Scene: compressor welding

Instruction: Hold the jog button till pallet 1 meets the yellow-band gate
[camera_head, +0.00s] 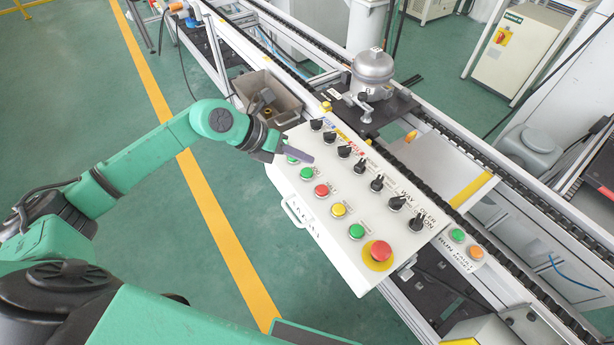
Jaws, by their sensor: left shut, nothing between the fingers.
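A silver compressor (372,72) stands on a dark pallet (392,112) on the conveyor; I cannot read a pallet number. A pale plate with a yellow band (470,190) lies across the conveyor, to the right of and nearer than the pallet, with a visible gap between. A white control panel (300,215) carries several buttons and black knobs. My left gripper (308,159) is shut and empty, over the panel's upper left end by the green buttons (307,173); I cannot tell if it touches one. A small side box has a green button (457,235) and an orange button (476,252).
A red emergency stop (380,252) on a yellow ring sits at the panel's near end. A grey bin (285,105) stands behind the panel. Conveyor rails run diagonally behind it.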

